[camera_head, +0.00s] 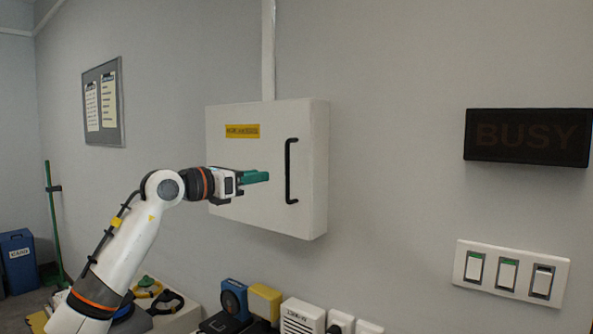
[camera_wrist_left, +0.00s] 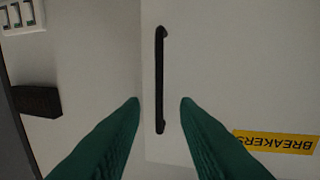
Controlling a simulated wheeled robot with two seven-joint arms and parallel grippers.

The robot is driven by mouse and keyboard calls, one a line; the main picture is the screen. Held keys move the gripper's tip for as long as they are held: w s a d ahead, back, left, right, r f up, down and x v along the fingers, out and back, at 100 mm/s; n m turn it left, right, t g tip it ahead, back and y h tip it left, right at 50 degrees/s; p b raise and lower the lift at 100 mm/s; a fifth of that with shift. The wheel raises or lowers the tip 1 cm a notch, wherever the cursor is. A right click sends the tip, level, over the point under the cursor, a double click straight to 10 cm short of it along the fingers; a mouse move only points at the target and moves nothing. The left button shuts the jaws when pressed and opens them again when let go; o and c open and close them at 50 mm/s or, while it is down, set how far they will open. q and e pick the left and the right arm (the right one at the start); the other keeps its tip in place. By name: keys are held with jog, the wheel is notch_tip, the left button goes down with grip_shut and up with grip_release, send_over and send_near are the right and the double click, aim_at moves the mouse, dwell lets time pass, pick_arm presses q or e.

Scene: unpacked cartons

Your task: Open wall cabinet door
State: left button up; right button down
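The white wall cabinet (camera_head: 240,205) hangs on the grey wall, and its door looks shut. A black vertical bar handle (camera_head: 289,170) is on the right side of the door. A yellow label (camera_head: 242,131) is at the door's upper left. My left gripper (camera_head: 268,176) is in front of the door, its green fingertips just left of the handle in the head view. In the left wrist view its two green fingers are apart, with the handle (camera_wrist_left: 160,80) showing between their tips, ahead of them and not gripped. My right gripper is in neither view.
A dark BUSY sign (camera_head: 528,136) and a white switch panel (camera_head: 510,272) are on the wall to the right. Several devices, including a yellow one (camera_head: 265,300), stand below the cabinet. The wall between cabinet and sign is clear.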

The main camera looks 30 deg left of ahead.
pick_arm(q)
jog(key=p, duration=0.3)
send_over(287, 197)
jog(key=shift+w+a, duration=0.15)
jog(key=shift+w, duration=0.15)
grip_shut()
